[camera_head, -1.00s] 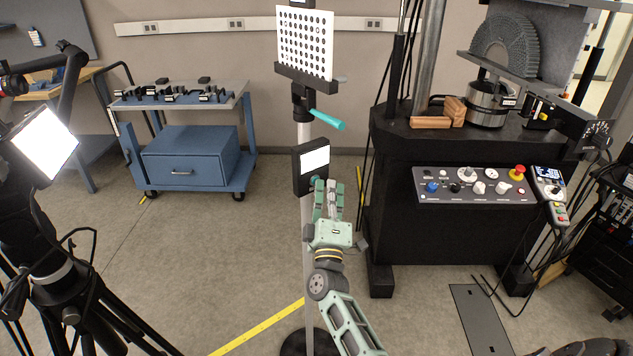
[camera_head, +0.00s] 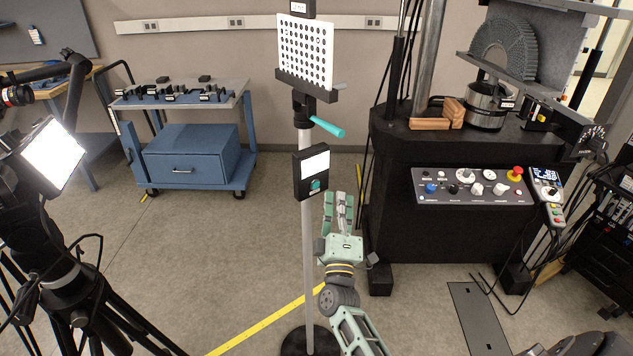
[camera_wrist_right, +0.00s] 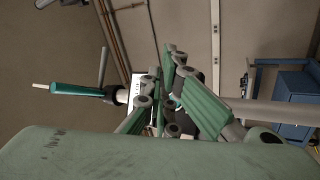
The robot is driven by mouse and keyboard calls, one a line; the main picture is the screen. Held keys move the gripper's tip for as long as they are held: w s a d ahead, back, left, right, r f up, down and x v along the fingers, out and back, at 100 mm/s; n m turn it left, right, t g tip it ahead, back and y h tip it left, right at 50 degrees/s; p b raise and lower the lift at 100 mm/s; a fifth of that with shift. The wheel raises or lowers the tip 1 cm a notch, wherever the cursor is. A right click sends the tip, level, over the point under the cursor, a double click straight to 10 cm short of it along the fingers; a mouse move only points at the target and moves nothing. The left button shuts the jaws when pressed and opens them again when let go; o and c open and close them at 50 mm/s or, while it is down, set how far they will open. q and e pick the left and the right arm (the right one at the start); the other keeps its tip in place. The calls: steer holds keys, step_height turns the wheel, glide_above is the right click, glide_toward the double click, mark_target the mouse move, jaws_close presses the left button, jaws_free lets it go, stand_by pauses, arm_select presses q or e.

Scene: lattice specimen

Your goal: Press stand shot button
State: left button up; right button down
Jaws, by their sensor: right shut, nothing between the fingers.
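The stand (camera_head: 307,235) is a thin upright pole on a round black base. A black box (camera_head: 299,183) on the pole carries a white label and a round teal button (camera_head: 315,185) below it. My right gripper (camera_head: 342,197) is shut and empty, fingers pointing up, below and to the right of the box, apart from the button in the picture. In the right wrist view, the shut green fingers (camera_wrist_right: 165,95) cover most of the box; its white label (camera_wrist_right: 137,86) shows beside them. The button cannot be made out clearly there. My left gripper is out of view.
Above the box are a teal clamp handle (camera_head: 328,127) and a dotted white target plate (camera_head: 306,50). A lit lamp on a tripod (camera_head: 50,157) stands left. A black testing machine (camera_head: 400,235) with a control panel (camera_head: 470,187) stands right. A blue cart (camera_head: 190,165) is behind.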

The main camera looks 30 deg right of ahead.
steer(key=s+p, duration=0.1)
steer(key=s, duration=0.1)
steer(key=shift+s+d, duration=0.15)
steer(key=shift+s, duration=0.15)
stand_by(0.3)
